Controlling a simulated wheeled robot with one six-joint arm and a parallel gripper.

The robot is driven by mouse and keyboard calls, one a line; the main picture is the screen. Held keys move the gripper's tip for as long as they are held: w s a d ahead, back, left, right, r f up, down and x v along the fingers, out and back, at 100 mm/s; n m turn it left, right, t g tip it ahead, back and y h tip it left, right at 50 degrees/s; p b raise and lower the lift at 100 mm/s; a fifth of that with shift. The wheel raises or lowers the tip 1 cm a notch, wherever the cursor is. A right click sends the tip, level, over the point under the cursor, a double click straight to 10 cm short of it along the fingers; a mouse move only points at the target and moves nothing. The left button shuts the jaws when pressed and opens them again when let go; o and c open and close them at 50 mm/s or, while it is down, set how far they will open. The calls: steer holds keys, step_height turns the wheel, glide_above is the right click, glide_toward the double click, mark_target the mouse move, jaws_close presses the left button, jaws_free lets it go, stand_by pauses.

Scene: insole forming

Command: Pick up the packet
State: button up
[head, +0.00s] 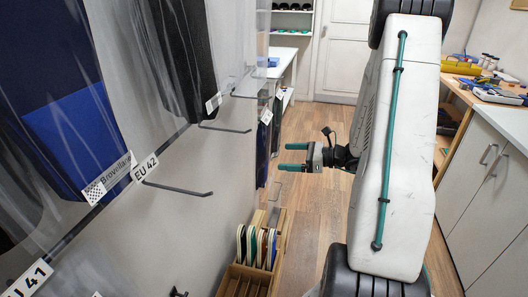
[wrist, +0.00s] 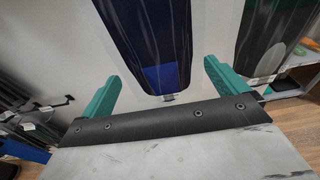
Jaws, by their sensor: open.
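Clear packets with dark sheets inside hang along the wall. In the head view a large one with a bright blue lower part (head: 75,135) hangs at left by the EU 42 label, and a dark one (head: 187,65) hangs to its right. My gripper (head: 283,156) is open and empty, pointing left toward the wall. In the wrist view a dark blue packet (wrist: 150,40) appears between the open fingers of my gripper (wrist: 160,75); I cannot tell how far beyond the fingertips it is. Another dark packet (wrist: 268,40) hangs to its right. I cannot tell which packet is meant.
Hooks (head: 180,190) stick out from the wall. A wooden rack (head: 250,270) with several insole-like pieces stands below on the floor side. A workbench with tools (head: 485,90) and cabinets lines the right. Wooden floor (head: 315,130) is open between, up to a white door (head: 343,55).

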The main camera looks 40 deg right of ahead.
mark_target(267, 156)
steer(key=x, duration=0.6)
steer(key=shift+s+a+r, duration=0.15)
steer(key=shift+a, duration=0.15)
steer(key=c, duration=1.1)
